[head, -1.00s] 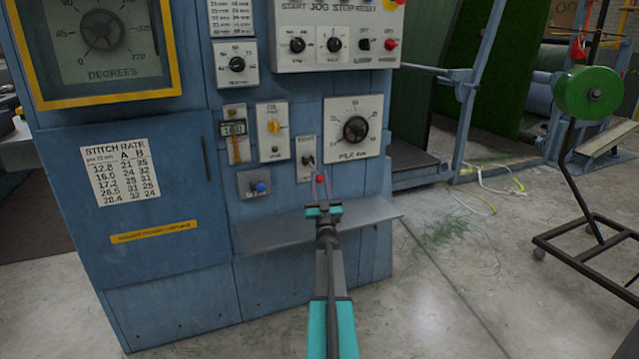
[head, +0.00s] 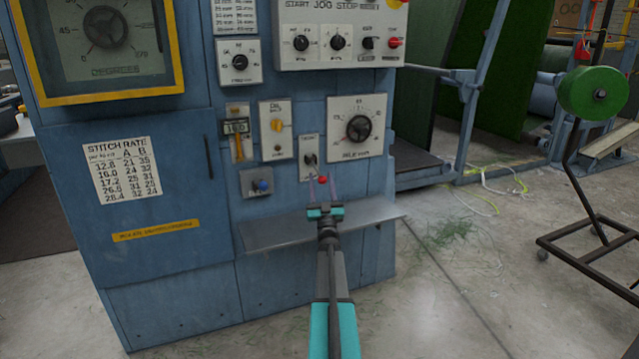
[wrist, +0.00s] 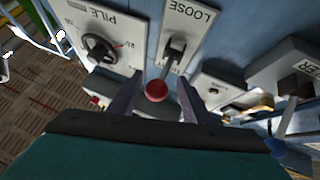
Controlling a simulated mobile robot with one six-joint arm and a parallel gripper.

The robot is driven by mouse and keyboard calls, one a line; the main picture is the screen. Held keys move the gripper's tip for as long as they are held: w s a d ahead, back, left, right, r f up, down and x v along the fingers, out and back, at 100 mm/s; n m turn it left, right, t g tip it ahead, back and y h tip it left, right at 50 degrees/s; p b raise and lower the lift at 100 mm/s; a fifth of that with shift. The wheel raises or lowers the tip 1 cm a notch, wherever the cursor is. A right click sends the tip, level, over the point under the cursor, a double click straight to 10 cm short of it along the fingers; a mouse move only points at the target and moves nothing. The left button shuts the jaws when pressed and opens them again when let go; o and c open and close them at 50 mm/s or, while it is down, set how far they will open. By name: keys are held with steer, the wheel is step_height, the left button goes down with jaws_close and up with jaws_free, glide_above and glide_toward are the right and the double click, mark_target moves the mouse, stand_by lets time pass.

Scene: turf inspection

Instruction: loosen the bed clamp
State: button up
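The bed clamp looks to be the small lever on a white plate (wrist: 185,35) whose visible word is LOOSE. Its dark arm ends in a red ball knob (wrist: 157,91). In the head view the plate (head: 309,147) is on the lower blue panel, with the red knob (head: 322,180) below it. My gripper (wrist: 157,103) is open, one finger on each side of the red knob in the wrist view; no contact shows. In the head view the gripper (head: 322,188) is at the knob, above the metal shelf.
A grey shelf (head: 275,232) juts out under the controls. The pile dial (head: 359,126) is right of the plate. Open floor lies right of the cabinet, before a green-reel stand (head: 594,92).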

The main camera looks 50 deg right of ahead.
steer(key=shift+s, duration=0.15)
steer(key=shift+s+a+f, duration=0.15)
steer(key=shift+s+a, duration=0.05)
steer(key=shift+s, duration=0.05)
steer(key=v, duration=1.3)
steer(key=shift+w+p, duration=0.15)
steer(key=shift+p, duration=0.3)
steer(key=shift+f, duration=0.1)
